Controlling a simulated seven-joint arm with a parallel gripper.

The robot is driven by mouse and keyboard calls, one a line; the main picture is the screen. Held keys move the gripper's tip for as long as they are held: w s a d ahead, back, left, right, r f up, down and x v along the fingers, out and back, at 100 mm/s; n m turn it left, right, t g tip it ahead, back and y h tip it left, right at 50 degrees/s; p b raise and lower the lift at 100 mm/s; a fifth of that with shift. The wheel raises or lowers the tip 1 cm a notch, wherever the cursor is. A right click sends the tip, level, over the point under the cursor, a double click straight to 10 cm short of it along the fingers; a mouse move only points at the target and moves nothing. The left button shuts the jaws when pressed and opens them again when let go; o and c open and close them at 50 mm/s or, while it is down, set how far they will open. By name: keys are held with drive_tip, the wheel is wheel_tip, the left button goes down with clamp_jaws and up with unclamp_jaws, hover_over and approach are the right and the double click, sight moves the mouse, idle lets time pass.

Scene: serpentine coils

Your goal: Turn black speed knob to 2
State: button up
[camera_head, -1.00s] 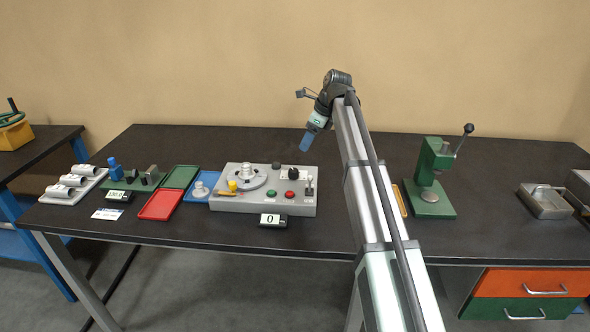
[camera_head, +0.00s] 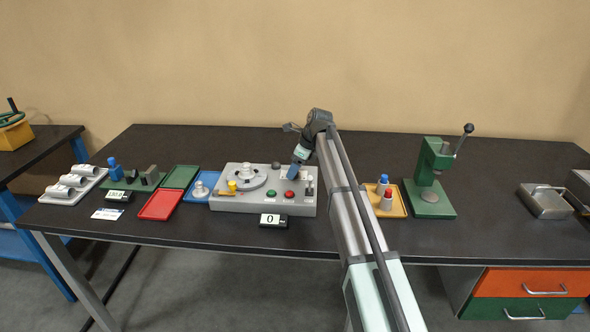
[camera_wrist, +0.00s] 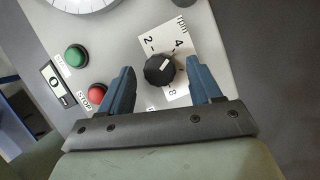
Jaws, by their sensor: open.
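The black speed knob (camera_wrist: 160,70) sits on a white dial plate (camera_wrist: 181,46) marked "rpm" with 2, 4 and 8 readable in the wrist view. Its white pointer line points toward the side of the 4, not at the 2. My gripper (camera_wrist: 164,78) is open, with its blue fingers on either side of the knob and visible gaps to it. In the head view my gripper (camera_head: 293,171) is over the right part of the grey control box (camera_head: 230,205) and hides the knob there.
A green START button (camera_wrist: 76,57) and a red STOP button (camera_wrist: 96,94) lie left of the knob. A lever (camera_head: 308,186) stands close on the right. A display (camera_head: 270,220) reads 0. A yellow tray (camera_head: 399,210) and green press (camera_head: 432,205) stand farther right.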

drive_tip(key=shift+a+f, duration=0.15)
drive_tip(key=shift+f, duration=0.2)
drive_tip(key=c, duration=1)
